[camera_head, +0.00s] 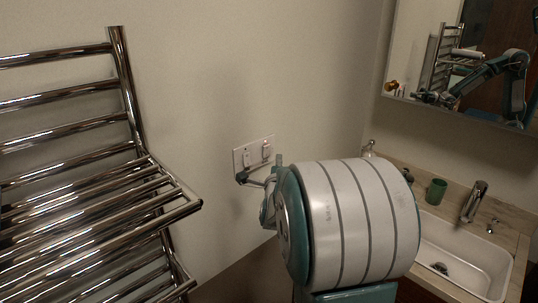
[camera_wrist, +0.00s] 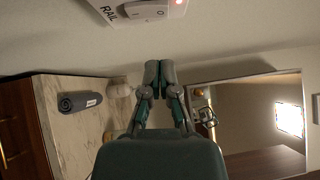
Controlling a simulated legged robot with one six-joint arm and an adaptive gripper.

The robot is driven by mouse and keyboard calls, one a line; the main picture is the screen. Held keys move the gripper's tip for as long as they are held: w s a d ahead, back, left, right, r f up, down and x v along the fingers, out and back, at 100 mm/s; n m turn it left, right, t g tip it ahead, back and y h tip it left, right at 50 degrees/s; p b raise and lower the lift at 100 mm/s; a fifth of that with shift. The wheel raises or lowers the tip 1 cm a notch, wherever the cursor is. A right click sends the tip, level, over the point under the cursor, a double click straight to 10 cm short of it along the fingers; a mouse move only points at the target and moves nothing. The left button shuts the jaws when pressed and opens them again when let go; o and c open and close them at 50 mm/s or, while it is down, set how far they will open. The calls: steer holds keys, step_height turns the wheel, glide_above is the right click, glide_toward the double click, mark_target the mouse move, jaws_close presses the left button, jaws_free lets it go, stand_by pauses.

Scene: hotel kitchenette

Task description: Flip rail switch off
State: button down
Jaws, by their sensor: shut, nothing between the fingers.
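A white switch plate (camera_head: 253,152) is on the wall in the head view, with two rockers side by side and a small red light at the upper right. In the wrist view, a white rocker switch (camera_wrist: 146,12) marked I and O sits at the top edge, partly cut off, with the label RAIL beside it and a glowing red light to its right. My gripper (camera_wrist: 158,66) is shut and empty, its fingertips apart from the rocker in the picture. In the head view my gripper (camera_head: 242,179) is just below the plate's left end; contact cannot be told.
A chrome towel rail (camera_head: 122,90) juts from the wall at left. A sink (camera_head: 460,255) with a tap (camera_head: 473,202) and a green cup (camera_head: 436,191) are at right, under a mirror (camera_head: 460,60). A rolled grey towel (camera_wrist: 80,101) lies on the counter (camera_wrist: 75,145).

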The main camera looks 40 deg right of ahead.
mark_target(268, 148)
steer(key=w, duration=0.3)
steer(key=shift+w+r, duration=0.2)
steer(key=shift+w, duration=0.15)
steer(key=shift+w+d, duration=0.1)
steer(key=shift+w, duration=0.15)
steer(key=shift+w+r, duration=0.2)
steer(key=shift+w, duration=0.05)
